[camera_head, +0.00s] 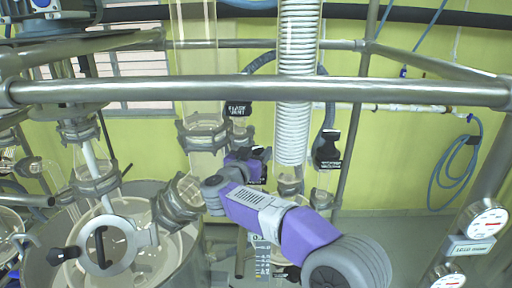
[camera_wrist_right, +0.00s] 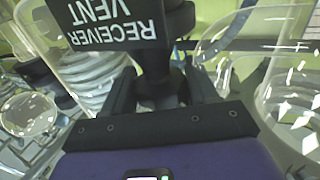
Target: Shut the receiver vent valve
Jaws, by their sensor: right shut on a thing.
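The receiver vent valve shows close up in the wrist view: a black tag (camera_wrist_right: 105,25) reading "RECEIVER VENT" upside down, with a black handle and stem (camera_wrist_right: 160,80) beside it. My right gripper (camera_wrist_right: 163,92) has its two dark fingers on either side of the stem and is shut on it. In the head view my purple and grey right arm reaches in from the lower right, and the right gripper (camera_head: 258,156) is at the glassware in the middle, hiding most of the valve. The handle's exact angle is hard to tell. My left gripper is not in view.
A black tag (camera_head: 237,109) stands just above my gripper, and another black-tagged valve (camera_head: 328,150) is to its right. A white coiled condenser (camera_head: 298,80) hangs close by. A metal rail (camera_head: 260,91) crosses in front.

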